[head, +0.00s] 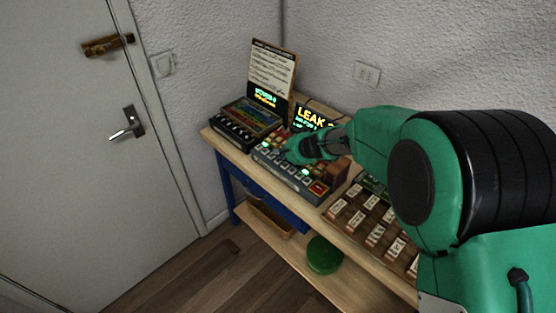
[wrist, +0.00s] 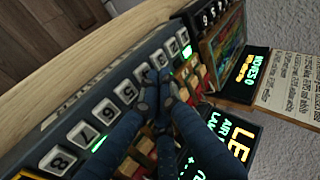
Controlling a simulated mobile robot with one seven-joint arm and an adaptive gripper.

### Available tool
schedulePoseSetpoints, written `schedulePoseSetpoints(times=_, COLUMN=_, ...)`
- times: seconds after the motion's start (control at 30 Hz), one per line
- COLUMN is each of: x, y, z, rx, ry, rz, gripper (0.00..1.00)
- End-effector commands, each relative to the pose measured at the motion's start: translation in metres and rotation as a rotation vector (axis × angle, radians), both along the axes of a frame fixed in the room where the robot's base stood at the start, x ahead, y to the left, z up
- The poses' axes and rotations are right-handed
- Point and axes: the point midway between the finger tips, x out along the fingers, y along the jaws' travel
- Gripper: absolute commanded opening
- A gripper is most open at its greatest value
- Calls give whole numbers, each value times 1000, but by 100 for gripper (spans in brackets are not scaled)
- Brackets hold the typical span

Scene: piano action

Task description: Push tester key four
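The tester (head: 268,162) is a dark box on the table with a row of pale numbered keys and a lit "LEAK" display (head: 312,118). In the wrist view the keys run diagonally, with key eight (wrist: 57,160) at lower left, then key seven (wrist: 80,135), key six (wrist: 103,112) and key five (wrist: 125,91). Key four (wrist: 142,72) is beyond key five, beside my fingertips and partly hidden.
A second box with a coloured panel (head: 250,116) and an upright instruction sheet (head: 272,70) stand left of the tester. A wooden rack of labelled blocks (head: 377,228) is on the right. A green round object (head: 323,255) lies on the lower shelf.

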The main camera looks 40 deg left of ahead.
Motion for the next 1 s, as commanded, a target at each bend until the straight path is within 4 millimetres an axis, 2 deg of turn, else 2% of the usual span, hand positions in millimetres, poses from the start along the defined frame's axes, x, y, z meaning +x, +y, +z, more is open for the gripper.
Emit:
schedulePoseSetpoints(times=0.43, x=0, y=0, z=6, rx=0, ry=-1, rz=1, gripper=0)
schedulePoseSetpoints(times=1.0, x=0, y=0, z=48, rx=0, ry=-1, rz=1, gripper=0)
